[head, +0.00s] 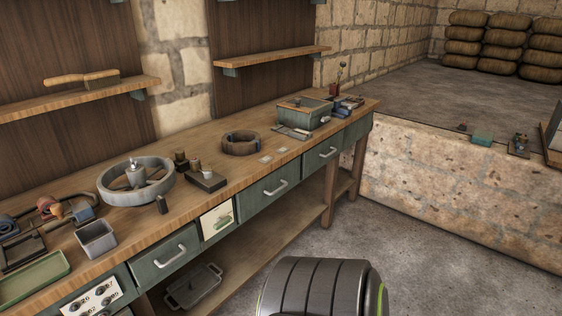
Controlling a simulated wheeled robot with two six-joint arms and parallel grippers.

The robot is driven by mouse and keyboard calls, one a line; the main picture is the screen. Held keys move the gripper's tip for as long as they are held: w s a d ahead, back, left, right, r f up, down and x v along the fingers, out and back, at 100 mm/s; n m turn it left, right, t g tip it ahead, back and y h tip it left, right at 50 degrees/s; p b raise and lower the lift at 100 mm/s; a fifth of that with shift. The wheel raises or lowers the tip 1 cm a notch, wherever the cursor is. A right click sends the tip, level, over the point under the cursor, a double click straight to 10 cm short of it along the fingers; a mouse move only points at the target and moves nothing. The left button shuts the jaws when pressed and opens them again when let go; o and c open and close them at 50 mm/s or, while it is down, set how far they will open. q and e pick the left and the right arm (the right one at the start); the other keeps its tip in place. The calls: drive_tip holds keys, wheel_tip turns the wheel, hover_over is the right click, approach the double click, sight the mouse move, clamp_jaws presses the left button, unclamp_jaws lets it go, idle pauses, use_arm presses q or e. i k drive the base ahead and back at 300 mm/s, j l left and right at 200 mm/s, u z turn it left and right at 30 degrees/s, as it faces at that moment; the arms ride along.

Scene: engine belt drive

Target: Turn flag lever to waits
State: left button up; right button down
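I cannot make out a flag lever for certain in the head view. A small dark device with blue parts (519,144) stands on the stone ledge at the far right, too small to tell what it is. Neither of my grippers is in view.
A wooden workbench (232,181) runs along the wall, with a grey flywheel (137,194), a dark ring (239,149), a green toolbox (303,122) and a grey square cup (96,238) on it. A teal block (482,139) sits on the stone ledge (440,175). The floor (430,255) right of the bench is clear.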

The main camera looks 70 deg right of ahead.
sight(220, 222)
drive_tip(key=z, duration=1.8)
